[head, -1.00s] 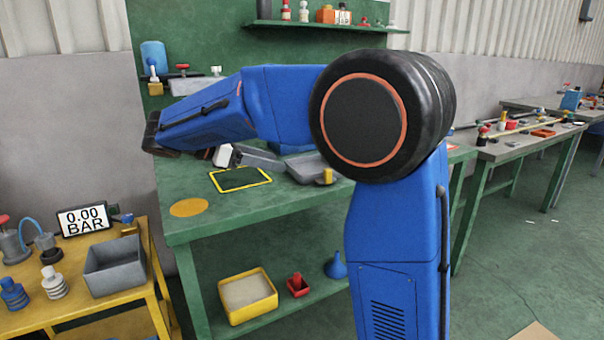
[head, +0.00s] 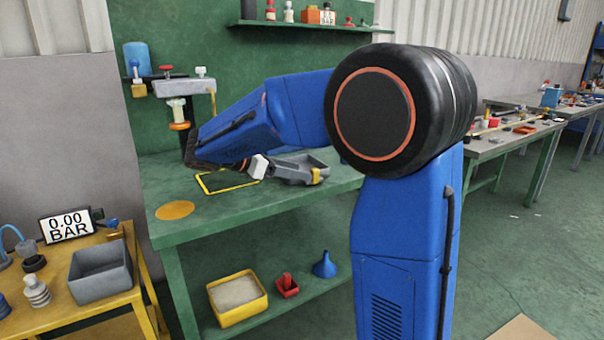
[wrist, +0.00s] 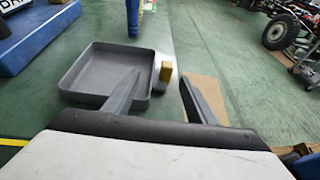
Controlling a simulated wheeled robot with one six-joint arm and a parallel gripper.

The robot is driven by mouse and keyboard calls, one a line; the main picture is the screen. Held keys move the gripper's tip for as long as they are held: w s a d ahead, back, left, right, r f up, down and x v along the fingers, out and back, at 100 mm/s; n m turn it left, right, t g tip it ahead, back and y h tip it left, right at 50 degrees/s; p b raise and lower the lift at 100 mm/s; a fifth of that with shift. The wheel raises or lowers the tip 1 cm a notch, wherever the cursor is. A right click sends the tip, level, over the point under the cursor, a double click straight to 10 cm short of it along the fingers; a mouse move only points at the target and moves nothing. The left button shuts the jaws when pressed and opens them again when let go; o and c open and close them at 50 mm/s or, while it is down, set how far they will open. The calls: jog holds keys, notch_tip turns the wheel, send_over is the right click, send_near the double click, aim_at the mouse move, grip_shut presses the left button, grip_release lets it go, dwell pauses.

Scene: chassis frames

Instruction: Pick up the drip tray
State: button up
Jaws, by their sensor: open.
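The drip tray (head: 291,180) is a shallow grey open tray with a yellow tab (head: 316,176) on its near right side. It stands on the green bench (head: 215,222). In the wrist view, the tray (wrist: 88,82) shows its empty inside, left of centre, and the yellow tab (wrist: 166,71) is at its right side. My gripper (wrist: 160,77) is open. Its left finger overlaps the tray's right part in the picture and its right finger is beyond the tab, so the tab appears between the fingertips. I cannot tell whether anything touches.
A valve fitting (head: 180,105) is at the back wall. A grey bin (head: 100,275) stands on the yellow table. The bench's front is clear.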

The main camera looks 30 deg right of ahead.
jog(key=x, duration=0.5)
jog(key=shift+s+a+f, duration=0.1)
jog(key=shift+s+f, duration=0.05)
jog(key=shift+s, duration=0.05)
jog(key=shift+c, duration=0.2)
jog(key=c, duration=1.2)
